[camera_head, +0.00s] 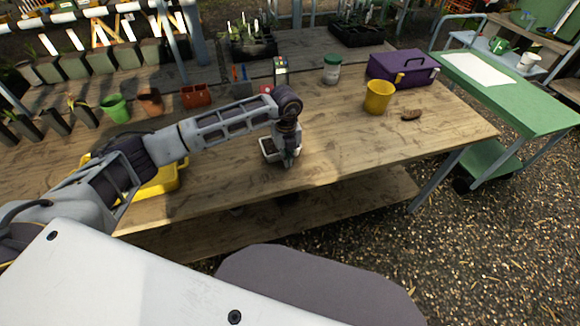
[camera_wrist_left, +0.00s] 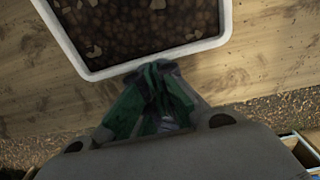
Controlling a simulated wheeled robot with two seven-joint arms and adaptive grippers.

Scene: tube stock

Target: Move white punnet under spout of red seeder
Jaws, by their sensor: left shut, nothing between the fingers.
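The white punnet (camera_head: 265,155) sits upright on the wooden table, partly hidden by my left wrist. Dark brown pieces with paler bits fill it. In the left wrist view, its white rim (camera_wrist_left: 205,45) crosses the top. My left gripper (camera_head: 288,162) points down at the punnet's near right side. Its fingers (camera_wrist_left: 157,88) are shut and empty, just outside the near rim. I cannot tell whether they touch it. A small red piece (camera_head: 267,88) shows behind my left forearm; it may be the red seeder, but its spout is not discernible. My right gripper is not in view.
A yellow cup (camera_head: 378,97), a brown lump (camera_head: 411,115), a white-and-green jar (camera_head: 331,70) and a purple toolbox (camera_head: 404,68) stand right of the punnet. A yellow tray (camera_head: 165,182) lies left under my arm. The table's front edge is close to the punnet.

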